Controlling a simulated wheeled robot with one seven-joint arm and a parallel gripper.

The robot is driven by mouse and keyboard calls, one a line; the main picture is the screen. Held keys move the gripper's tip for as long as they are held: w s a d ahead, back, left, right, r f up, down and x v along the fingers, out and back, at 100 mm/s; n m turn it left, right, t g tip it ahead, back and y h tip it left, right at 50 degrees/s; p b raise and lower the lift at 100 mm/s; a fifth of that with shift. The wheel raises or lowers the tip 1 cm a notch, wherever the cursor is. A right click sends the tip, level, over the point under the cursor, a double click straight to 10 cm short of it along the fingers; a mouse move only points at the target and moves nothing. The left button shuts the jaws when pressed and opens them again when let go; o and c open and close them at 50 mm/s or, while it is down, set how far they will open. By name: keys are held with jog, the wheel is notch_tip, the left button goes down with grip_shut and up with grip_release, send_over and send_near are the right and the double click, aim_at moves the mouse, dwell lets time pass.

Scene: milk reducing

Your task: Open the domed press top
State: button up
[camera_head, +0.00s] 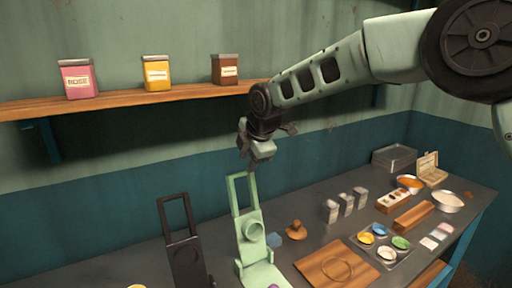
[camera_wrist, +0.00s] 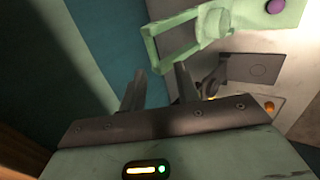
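A pale green press (camera_head: 262,276) stands on the dark table in the head view. Its top (camera_head: 250,230), with a round form on its face, stands upright, raised from the base, with a loop handle (camera_head: 237,180) pointing up. The handle shows in the wrist view (camera_wrist: 152,45). My gripper (camera_head: 247,163) is just above the handle's upper end; I cannot tell whether they touch. In the wrist view its two fingers (camera_wrist: 160,88) are apart, with nothing seen between them. A purple piece (camera_wrist: 276,6) lies on the press base.
A dark press (camera_head: 185,260) with a raised loop handle stands left of the green one. A wooden board (camera_head: 335,265), a wooden knob-like piece (camera_head: 296,230), metal shakers (camera_head: 346,204) and a tray of coloured dishes (camera_head: 383,246) are to the right. A shelf (camera_head: 130,98) with jars is behind.

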jog(key=b+v, duration=0.2)
jog(key=v, duration=0.6)
jog(key=shift+r, duration=0.35)
jog(key=shift+s+d, duration=0.1)
jog(key=s+d+f+m+g+h+b, duration=0.1)
jog(key=s+d+f+m, duration=0.4)
jog(key=s, duration=0.7)
jog(key=s+d+f+m+g+h, duration=0.1)
jog(key=s+d+f+m, duration=0.5)
jog(key=s, duration=0.6)
jog(key=s+d+f+m+g+b, duration=0.1)
jog(key=s+d+f+m+g, duration=0.2)
jog(key=s, duration=1)
jog(key=d+f+m, duration=0.3)
jog(key=d+f, duration=0.1)
jog(key=shift+f+h+b, duration=0.3)
jog(key=shift+h+b, duration=0.05)
jog(key=shift+h, duration=0.05)
jog(key=shift+d, duration=0.2)
